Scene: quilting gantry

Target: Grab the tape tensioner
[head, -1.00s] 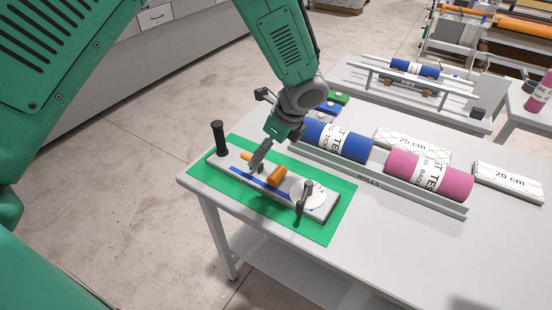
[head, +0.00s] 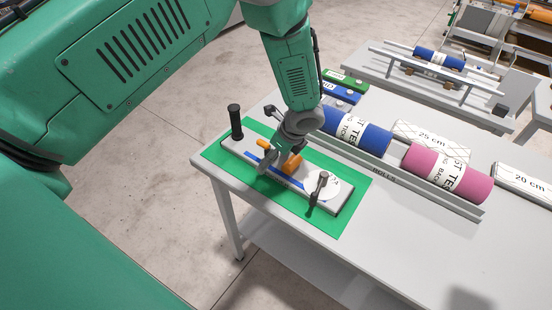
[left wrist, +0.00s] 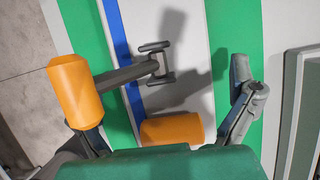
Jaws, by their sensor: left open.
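The tape tensioner (head: 328,199) is a long pale plate with a blue stripe, a black upright handle (head: 236,122), orange rollers (head: 291,164), a white disc and a dark lever. It lies on a green mat (head: 222,164) at the table's corner. My left gripper (head: 281,158) is over the plate's middle, beside the rollers, pointing down. In the left wrist view its fingers (left wrist: 165,112) are apart. One orange roller (left wrist: 75,88) overlaps the left finger and another (left wrist: 172,128) lies between the fingers. Contact cannot be told. My right gripper is not in view.
A rack beside the mat holds a blue roll (head: 355,132) and a pink roll (head: 447,174). Green and blue blocks (head: 341,85) lie behind the gripper. White boxes (head: 432,139) stand behind the rolls. The table's front right is clear.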

